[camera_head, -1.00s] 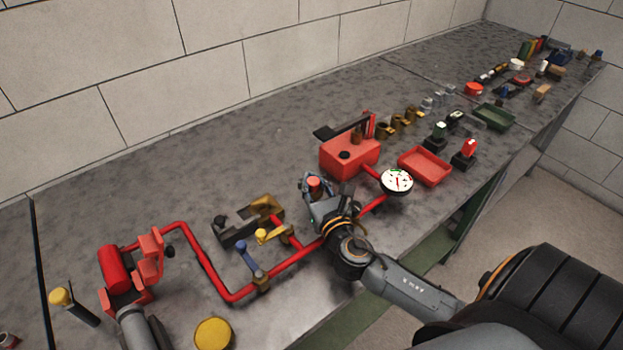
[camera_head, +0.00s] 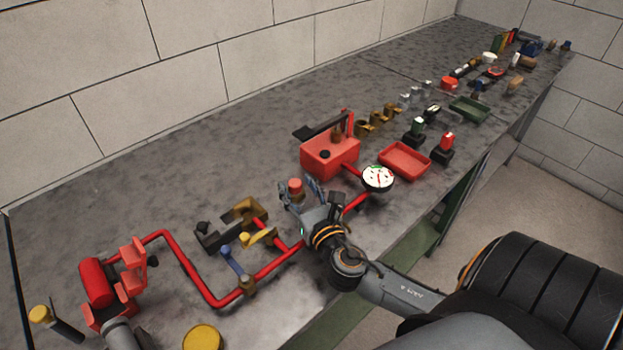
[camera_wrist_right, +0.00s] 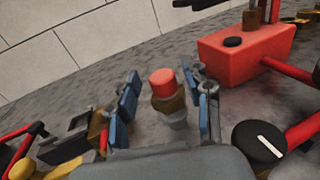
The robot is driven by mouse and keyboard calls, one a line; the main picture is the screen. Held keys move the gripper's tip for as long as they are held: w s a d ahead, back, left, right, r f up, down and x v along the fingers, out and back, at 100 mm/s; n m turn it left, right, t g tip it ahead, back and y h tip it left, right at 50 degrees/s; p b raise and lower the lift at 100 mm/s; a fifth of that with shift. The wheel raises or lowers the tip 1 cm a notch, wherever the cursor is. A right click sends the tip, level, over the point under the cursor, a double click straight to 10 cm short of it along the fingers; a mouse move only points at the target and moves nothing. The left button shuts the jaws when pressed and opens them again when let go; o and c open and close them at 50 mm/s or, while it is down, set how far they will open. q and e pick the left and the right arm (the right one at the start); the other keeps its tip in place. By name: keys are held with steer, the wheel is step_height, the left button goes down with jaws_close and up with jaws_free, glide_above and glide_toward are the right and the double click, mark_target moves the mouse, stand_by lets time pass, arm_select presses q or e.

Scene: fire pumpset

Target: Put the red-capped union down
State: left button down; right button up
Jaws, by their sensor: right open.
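The red-capped union (camera_head: 296,185) has a red top, a brownish body and a pale grey lower part. It stands upright by the red pipe run, just left of the red box; its base is partly hidden in the head view. In the right wrist view the union (camera_wrist_right: 163,85) shows between the two blue-padded fingers, with a gap on each side. It appears to rest on the bench. My right gripper (camera_head: 301,196) is open around it; it also shows in the wrist view (camera_wrist_right: 166,103). My left gripper is not in view.
The red box (camera_head: 330,157) and white-faced gauge (camera_head: 377,178) stand close on the right. Brass and blue-handled valve parts (camera_head: 232,262) lie to the left. A red tray (camera_head: 405,160) sits beyond the gauge. Bare bench (camera_head: 150,190) is free behind the pipe.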

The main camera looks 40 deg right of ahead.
steer(key=b+v, duration=0.1)
steer(key=v, duration=0.7)
steer(key=shift+b, duration=0.3)
steer(key=shift+s+a, duration=0.1)
steer(key=shift+s, duration=0.35)
steer(key=shift+r, duration=0.1)
